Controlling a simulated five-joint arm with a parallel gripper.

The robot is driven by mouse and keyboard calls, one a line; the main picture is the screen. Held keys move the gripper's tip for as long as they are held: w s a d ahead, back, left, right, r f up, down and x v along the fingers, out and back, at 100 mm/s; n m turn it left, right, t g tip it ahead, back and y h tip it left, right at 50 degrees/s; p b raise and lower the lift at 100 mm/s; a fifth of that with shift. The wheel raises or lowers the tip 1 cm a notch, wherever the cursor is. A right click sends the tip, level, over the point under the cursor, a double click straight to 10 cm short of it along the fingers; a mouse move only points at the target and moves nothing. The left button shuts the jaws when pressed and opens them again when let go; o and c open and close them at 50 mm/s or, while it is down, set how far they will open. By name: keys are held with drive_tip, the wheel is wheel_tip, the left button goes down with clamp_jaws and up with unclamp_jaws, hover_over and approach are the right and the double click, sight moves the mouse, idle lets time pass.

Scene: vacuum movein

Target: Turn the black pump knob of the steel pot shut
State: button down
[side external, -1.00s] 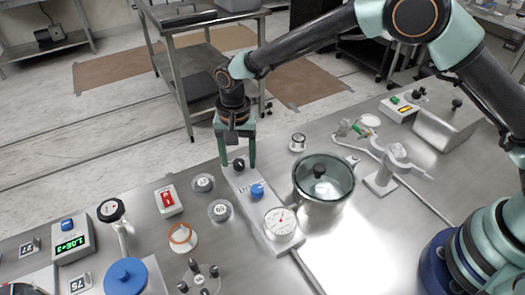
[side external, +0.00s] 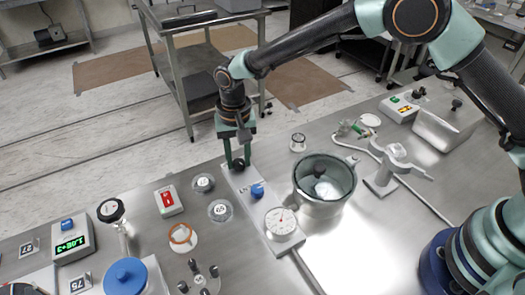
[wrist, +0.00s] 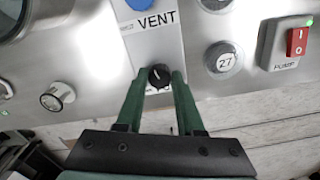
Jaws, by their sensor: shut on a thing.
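The black knob (side external: 238,164) stands at the far end of a pale panel, past the blue knob and the round gauge. My gripper (side external: 238,158) points down over it, with its green fingers on either side. In the wrist view the black knob (wrist: 160,76) sits between the two fingertips, with a white pointer mark on its top. My gripper (wrist: 161,80) is shut on it. The steel pot (side external: 320,205) with a glass lid and black lid knob stands to the right of the panel. The word VENT shows beside the blue knob in the wrist view.
The blue knob (side external: 257,191) and the white gauge (side external: 281,221) share the panel. Numbered round pieces (side external: 220,211) and a box with a red switch (side external: 168,201) stand to the left. The wrist view shows the red switch (wrist: 298,42), labelled PUMP.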

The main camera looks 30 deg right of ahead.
drive_tip(key=n, duration=0.7)
drive_tip(key=shift+d, duration=0.1)
drive_tip(key=n, duration=0.3)
drive_tip(key=shift+n, duration=0.4)
drive_tip(key=shift+r+n, duration=0.1)
drive_tip(key=shift+n, duration=1.8)
drive_tip(key=c, duration=0.5)
unclamp_jaws()
